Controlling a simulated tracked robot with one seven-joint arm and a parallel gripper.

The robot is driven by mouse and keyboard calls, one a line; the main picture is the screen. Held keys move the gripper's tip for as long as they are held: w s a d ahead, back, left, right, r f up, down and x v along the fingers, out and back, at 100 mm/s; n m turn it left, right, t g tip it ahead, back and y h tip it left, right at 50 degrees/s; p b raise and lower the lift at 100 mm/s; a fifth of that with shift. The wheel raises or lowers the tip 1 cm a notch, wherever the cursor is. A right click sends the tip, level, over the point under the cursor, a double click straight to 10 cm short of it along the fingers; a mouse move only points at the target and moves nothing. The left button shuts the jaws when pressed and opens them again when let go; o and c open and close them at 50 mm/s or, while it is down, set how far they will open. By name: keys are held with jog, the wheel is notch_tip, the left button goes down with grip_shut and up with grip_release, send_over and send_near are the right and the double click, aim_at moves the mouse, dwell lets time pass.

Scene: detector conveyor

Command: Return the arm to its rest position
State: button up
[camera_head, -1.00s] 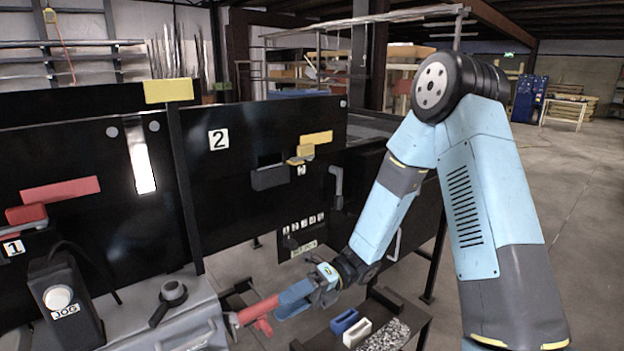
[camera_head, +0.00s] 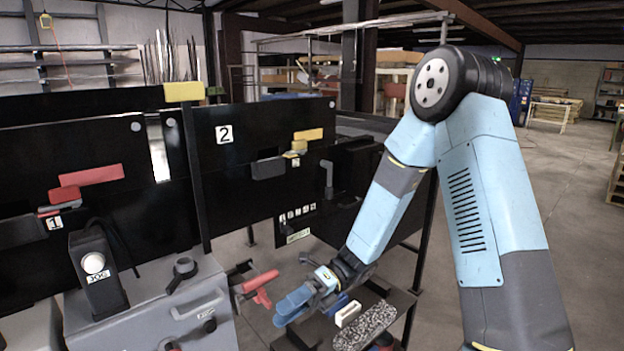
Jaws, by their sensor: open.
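My gripper (camera_head: 292,307) is at the lower middle of the head view, at the end of my bent light-blue arm. Its blue fingers point down and left. I see nothing held between them, though the gap is hard to make out from this angle. A red handle-like piece (camera_head: 259,284) is just left of the fingers, with a small gap showing between them in the picture. My arm is folded, with its elbow high at the upper right.
A grey console (camera_head: 150,310) with a JOG box (camera_head: 97,270) and a dark knob (camera_head: 184,268) stands at lower left. Black panels marked 1 and 2 (camera_head: 224,134) stand behind. A small dark table (camera_head: 402,300) with a white block (camera_head: 348,313) is near my gripper. Floor at right is open.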

jog(key=s+d+r+n+t+h, duration=0.4)
jog(key=d+r+n+t+h, duration=0.2)
jog(key=d, duration=0.8)
jog(key=s+d+r+n+t+h, duration=0.3)
jog(key=d+r+n+t+h, duration=0.4)
jog(key=d+r+n+t, duration=0.3)
jog(key=d+r+n, duration=0.4)
jog(key=r+n, duration=0.1)
jog(key=n, duration=0.2)
jog(key=shift+s+t, duration=0.4)
jog(key=shift+d, duration=0.1)
jog(key=shift+c, duration=0.2)
jog(key=shift+c, duration=0.8)
